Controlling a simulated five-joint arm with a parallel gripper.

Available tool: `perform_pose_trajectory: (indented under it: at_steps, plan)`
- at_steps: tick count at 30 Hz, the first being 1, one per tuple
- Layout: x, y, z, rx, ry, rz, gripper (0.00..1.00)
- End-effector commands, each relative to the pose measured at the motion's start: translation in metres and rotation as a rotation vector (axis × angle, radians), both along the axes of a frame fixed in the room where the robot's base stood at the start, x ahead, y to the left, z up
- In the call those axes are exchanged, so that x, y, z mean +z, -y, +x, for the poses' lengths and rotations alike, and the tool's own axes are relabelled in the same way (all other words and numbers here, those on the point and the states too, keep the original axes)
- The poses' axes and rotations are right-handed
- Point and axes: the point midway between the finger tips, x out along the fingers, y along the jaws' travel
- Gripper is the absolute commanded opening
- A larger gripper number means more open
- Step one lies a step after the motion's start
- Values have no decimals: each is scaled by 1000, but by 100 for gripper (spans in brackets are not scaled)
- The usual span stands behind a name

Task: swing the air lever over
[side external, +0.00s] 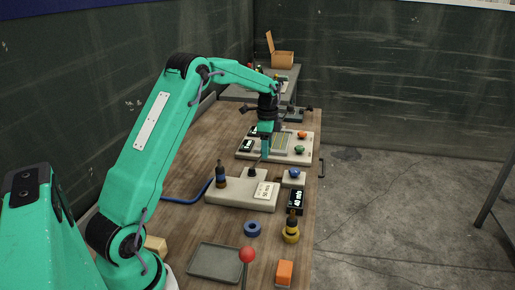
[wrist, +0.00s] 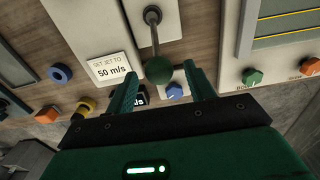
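The air lever shows in the wrist view as a metal stem with a dark green ball (wrist: 158,70), rising from a pale unit beside a card reading "SET JET TO 50 m/s" (wrist: 112,68). My gripper (wrist: 161,74) is open, with one finger on each side of the ball. A gap shows beside each finger, so I cannot see it gripping. In the side view, my gripper (side external: 265,154) points down over the back of the pale unit (side external: 228,194); the lever is mostly hidden there. A small display (side external: 297,202) appears to read 40 m/s.
A blue knob (side external: 294,173) sits right of the unit. A panel with green and orange knobs (side external: 244,155) lies behind. A dark bottle-like piece (side external: 220,176), yellow piece (side external: 291,232), blue ring (side external: 252,228), grey tray (side external: 214,263) and red-ball lever (side external: 247,255) stand nearby.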

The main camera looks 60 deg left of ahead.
Motion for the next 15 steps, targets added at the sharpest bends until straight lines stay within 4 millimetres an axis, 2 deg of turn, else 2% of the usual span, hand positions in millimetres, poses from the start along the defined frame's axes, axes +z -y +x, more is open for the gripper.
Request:
perform_pose_trajectory:
  at_steps: [8,15]
  plan:
    - [3,-1,0,1,0,0,54]
    - [18,-1,0,1,0,0,54]
